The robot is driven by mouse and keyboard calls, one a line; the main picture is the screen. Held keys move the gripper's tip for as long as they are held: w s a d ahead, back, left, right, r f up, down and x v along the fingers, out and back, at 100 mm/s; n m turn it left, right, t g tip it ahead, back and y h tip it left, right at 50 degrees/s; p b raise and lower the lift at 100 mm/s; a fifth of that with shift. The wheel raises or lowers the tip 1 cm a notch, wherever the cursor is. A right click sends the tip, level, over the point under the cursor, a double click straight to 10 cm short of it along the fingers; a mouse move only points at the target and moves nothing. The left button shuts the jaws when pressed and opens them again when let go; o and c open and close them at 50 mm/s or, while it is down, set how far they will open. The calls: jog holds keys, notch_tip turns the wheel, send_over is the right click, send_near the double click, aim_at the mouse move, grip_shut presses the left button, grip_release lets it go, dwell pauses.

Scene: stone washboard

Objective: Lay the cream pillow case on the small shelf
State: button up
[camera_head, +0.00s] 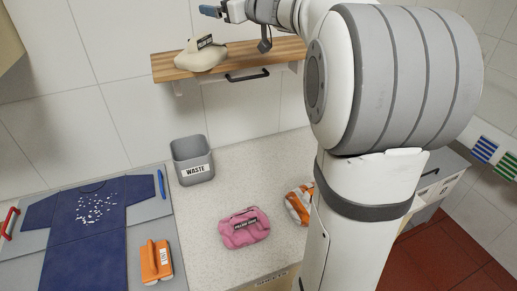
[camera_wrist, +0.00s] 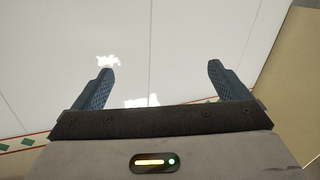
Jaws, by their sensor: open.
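The cream pillow case (camera_head: 201,58) lies folded in a soft bundle on the small wooden shelf (camera_head: 285,51), near its left end, with a dark label on top. My gripper (camera_head: 210,11) is above the shelf and the bundle, at the top of the head view, apart from the case. In the wrist view my gripper (camera_wrist: 158,75) shows two blue fingers spread wide with nothing between them. The wrist view faces the white tiled wall, and the pillow case is not in it.
A grey waste bin (camera_head: 192,160) stands on the speckled counter (camera_head: 205,235) below the shelf. A pink bundle (camera_head: 244,228) and an orange-white bundle (camera_head: 299,203) lie on the counter. A navy shirt (camera_head: 90,215) and an orange brush (camera_head: 156,262) lie at left. A dark rail (camera_head: 247,76) hangs under the shelf.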

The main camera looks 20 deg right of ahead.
jog(key=s+d+f+m+g+h, duration=0.25)
jog(key=s+f+m+h, duration=0.6)
jog(key=s, duration=0.55)
jog(key=s+a+f+n+g+y, duration=0.1)
jog(key=s+a+f+g, duration=0.3)
jog(key=s+f, duration=0.6)
jog(key=s+a+f+n+g+y, duration=0.1)
jog(key=s+a+f+g, duration=0.3)
jog(key=s+f, duration=0.5)
jog(key=s+g, duration=0.2)
jog(key=s, duration=0.2)
jog(key=shift+s+a+f, duration=0.15)
jog(key=shift+a+f, duration=0.2)
jog(key=shift+a, duration=0.05)
jog(key=shift+f+n, duration=0.1)
jog(key=shift+n, duration=0.15)
notch_tip(320, 180, down, 7)
jog(key=b, duration=0.5)
jog(key=shift+w+b, duration=0.25)
jog(key=shift+b, duration=0.05)
